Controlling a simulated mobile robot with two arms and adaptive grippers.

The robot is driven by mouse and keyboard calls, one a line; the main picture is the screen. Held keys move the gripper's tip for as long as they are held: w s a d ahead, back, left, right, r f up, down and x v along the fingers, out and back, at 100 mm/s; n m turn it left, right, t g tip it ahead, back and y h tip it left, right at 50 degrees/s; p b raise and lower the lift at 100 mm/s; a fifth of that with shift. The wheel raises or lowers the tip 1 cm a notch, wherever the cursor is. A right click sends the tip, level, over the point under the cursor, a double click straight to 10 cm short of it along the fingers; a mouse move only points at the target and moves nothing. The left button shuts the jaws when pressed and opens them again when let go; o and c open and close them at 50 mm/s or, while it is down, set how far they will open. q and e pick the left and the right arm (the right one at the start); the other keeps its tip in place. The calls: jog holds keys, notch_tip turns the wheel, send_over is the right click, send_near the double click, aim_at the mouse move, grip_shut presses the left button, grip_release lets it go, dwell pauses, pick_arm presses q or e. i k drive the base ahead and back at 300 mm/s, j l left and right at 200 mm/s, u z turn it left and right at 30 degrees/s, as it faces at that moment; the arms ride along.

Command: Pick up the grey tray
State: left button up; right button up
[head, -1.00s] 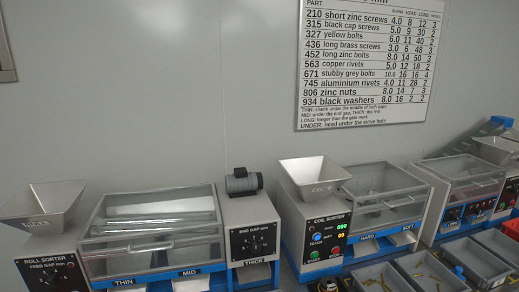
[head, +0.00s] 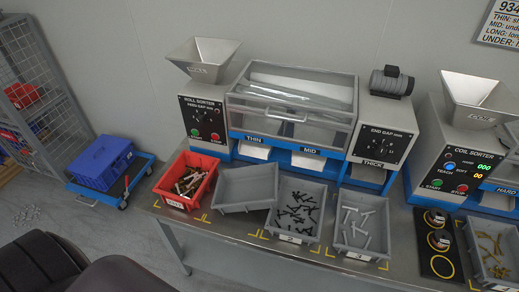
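An empty grey tray (head: 262,203) stands on the bench in front of the roll sorter, turned askew from the yellow corner marks. To its right, a grey tray (head: 294,238) holds black screws, and another grey tray (head: 361,253) holds silver-coloured pins. A further grey tray (head: 468,238) with brass-coloured parts stands at the right edge, partly cut off. Neither of my grippers shows, so their state and distance from the trays are hidden.
A red bin (head: 176,201) of mixed parts stands left of the empty tray, close to it. The roll sorter (head: 203,121) stands behind the trays. A blue crate (head: 100,162) sits on a low cart (head: 136,181) by a wire cage (head: 45,95). Small parts lie on the floor (head: 27,217).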

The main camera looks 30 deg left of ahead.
aim_at(253, 187)
jog(key=u, duration=0.95)
jog(key=j+z, duration=0.35)
jog(key=i+j+z, duration=0.1)
jog(key=z, duration=0.3)
jog(key=j+z, duration=0.15)
jog(key=j, duration=0.5)
jog(key=j+z, duration=0.15)
jog(key=j, duration=0.45)
jog(key=k+j+z, duration=0.15)
jog(key=j, duration=0.45)
jog(key=k+j+z, duration=0.15)
jog(key=j, duration=0.5)
